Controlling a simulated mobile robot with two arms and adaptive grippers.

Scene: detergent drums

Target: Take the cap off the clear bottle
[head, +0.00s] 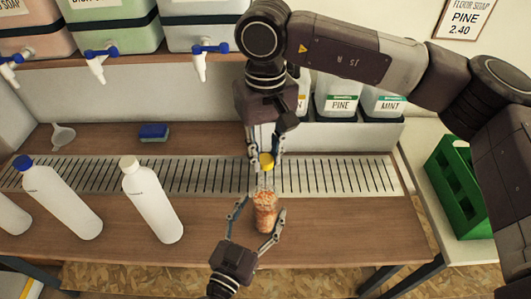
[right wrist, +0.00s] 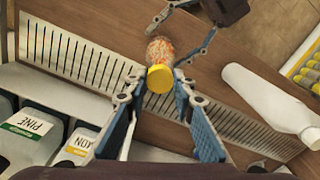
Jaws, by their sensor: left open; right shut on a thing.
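The clear bottle (head: 265,212), filled with orange-brown pieces, stands on the wooden counter just in front of the slotted strip. Its yellow cap (head: 266,163) is between the fingertips of my right gripper (head: 265,168), which reaches down from above and is shut on it. The cap (right wrist: 160,78) also shows in the right wrist view, in front of the bottle (right wrist: 159,50). I cannot tell whether the gap below the cap is clear neck or empty space. My left gripper (head: 261,212) is open, its fingers on both sides of the bottle body.
A white bottle with a white cap (head: 152,205) and one with a blue cap (head: 62,200) stand to the left. A blue sponge (head: 153,132) and a white funnel (head: 62,136) lie behind the slotted strip (head: 130,175). A green crate (head: 465,185) is at the right.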

